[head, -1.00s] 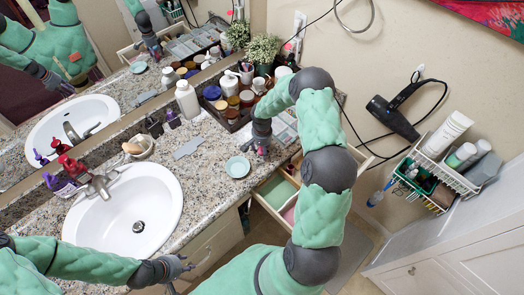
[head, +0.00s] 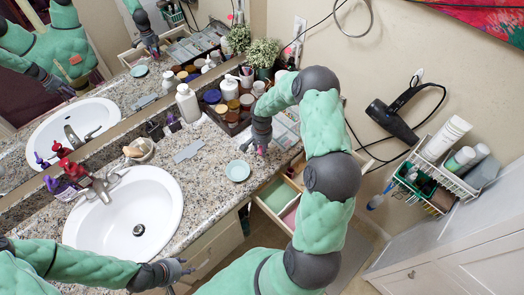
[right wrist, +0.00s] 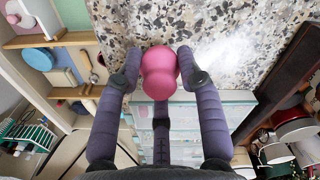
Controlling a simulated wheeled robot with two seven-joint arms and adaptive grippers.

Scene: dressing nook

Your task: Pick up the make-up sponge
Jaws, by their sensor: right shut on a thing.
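The make-up sponge (right wrist: 160,72) is pink, rounded and narrower at its waist. In the right wrist view it sits between the fingertips of my right gripper (right wrist: 159,78), which is shut on it. I cannot tell whether the sponge touches the counter. My left gripper (head: 180,270) is empty, its fingers apart, in front of the counter below the sink.
A pale green round dish (head: 238,170) lies on the granite counter left of my right gripper. A dark tray (head: 232,128) of jars and bottles stands behind it. The open drawer (head: 262,207) is below. The white sink (head: 125,215) is at left; a hair dryer (head: 392,121) hangs on the wall.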

